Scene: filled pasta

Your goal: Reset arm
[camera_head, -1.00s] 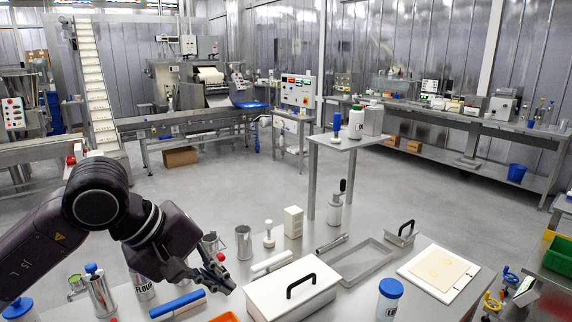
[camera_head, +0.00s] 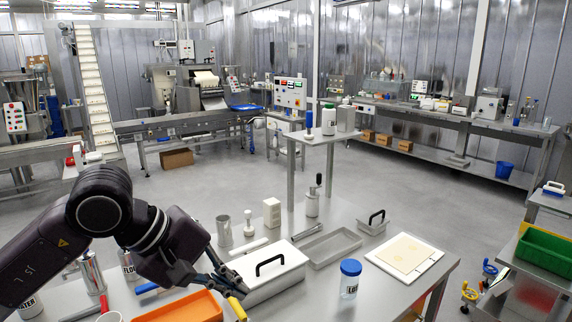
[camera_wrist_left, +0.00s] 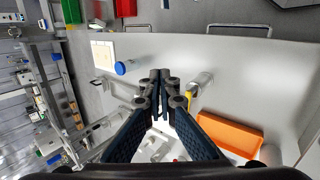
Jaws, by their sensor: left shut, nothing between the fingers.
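My left gripper (camera_head: 234,286) hangs above the steel work table (camera_head: 315,300) in the head view, by the near left corner of a white box with a black handle (camera_head: 290,284). Its fingers are together with nothing between them. In the left wrist view the gripper (camera_wrist_left: 160,76) points out over the pale table top, its fingertips side by side. My right gripper is in neither view.
An orange tray (camera_head: 183,309) and a yellow-handled tool (camera_head: 237,308) lie close to the left gripper. A blue-lidded jar (camera_head: 350,279), an empty metal tray (camera_head: 322,250) and a board with a dough sheet (camera_head: 405,254) stand to the right. A raised shelf (camera_head: 320,139) rises behind.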

